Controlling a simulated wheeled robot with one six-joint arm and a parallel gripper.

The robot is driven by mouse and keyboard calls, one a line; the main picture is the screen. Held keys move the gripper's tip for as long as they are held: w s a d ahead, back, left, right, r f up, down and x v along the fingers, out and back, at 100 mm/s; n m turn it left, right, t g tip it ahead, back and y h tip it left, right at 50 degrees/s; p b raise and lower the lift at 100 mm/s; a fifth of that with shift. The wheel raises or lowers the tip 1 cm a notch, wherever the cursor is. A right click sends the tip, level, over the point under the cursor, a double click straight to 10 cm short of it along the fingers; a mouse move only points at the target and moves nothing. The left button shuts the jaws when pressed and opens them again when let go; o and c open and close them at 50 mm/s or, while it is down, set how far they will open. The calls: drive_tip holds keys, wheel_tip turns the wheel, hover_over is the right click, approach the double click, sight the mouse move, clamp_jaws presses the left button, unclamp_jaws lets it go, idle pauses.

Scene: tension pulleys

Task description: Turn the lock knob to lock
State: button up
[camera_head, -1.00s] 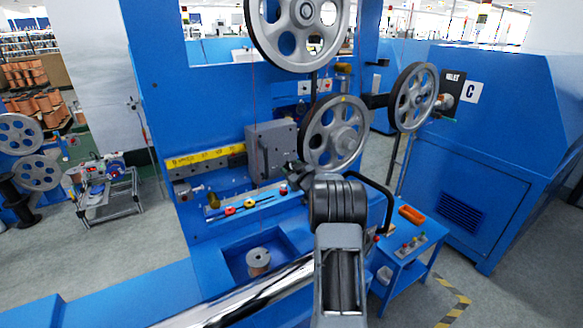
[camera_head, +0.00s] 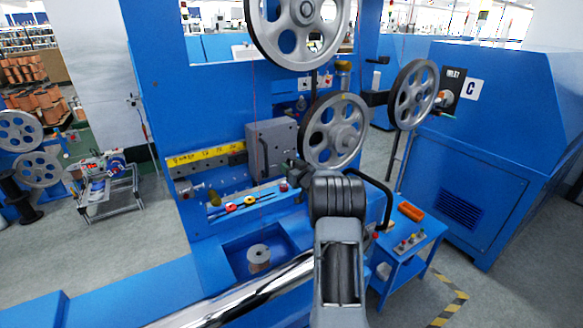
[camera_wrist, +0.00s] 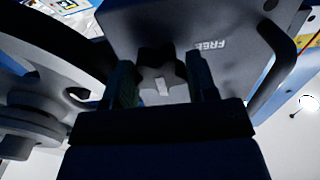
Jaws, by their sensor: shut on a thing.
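The lock knob (camera_wrist: 150,62) is dark and lobed, with a pale mark on its face. It sits on the underside or face of the grey box in the wrist view (camera_wrist: 195,22), near the word FREE, which appears upside down. My gripper (camera_wrist: 162,84) has one finger on each side of the knob and is shut on it. In the head view the grey box (camera_head: 262,150) is mounted on the blue machine, and my gripper (camera_head: 300,172) is at its lower right, mostly hidden behind my arm. The knob cannot be made out there.
A large spoked pulley (camera_head: 333,130) stands just right of the box; its dark rim also fills the left of the wrist view (camera_wrist: 50,65). Another pulley (camera_head: 300,20) is above, and a third (camera_head: 413,95) to the right. A small blue table (camera_head: 408,250) stands at lower right.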

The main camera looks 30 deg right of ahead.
drive_tip(key=o, duration=0.9)
drive_tip(key=shift+c, duration=0.2)
drive_tip(key=s+b, duration=0.2)
drive_tip(key=s, duration=1.2)
drive_tip(key=shift+a+b, duration=0.3)
drive_tip(key=shift+a, duration=0.1)
drive_tip(key=shift+w, duration=0.1)
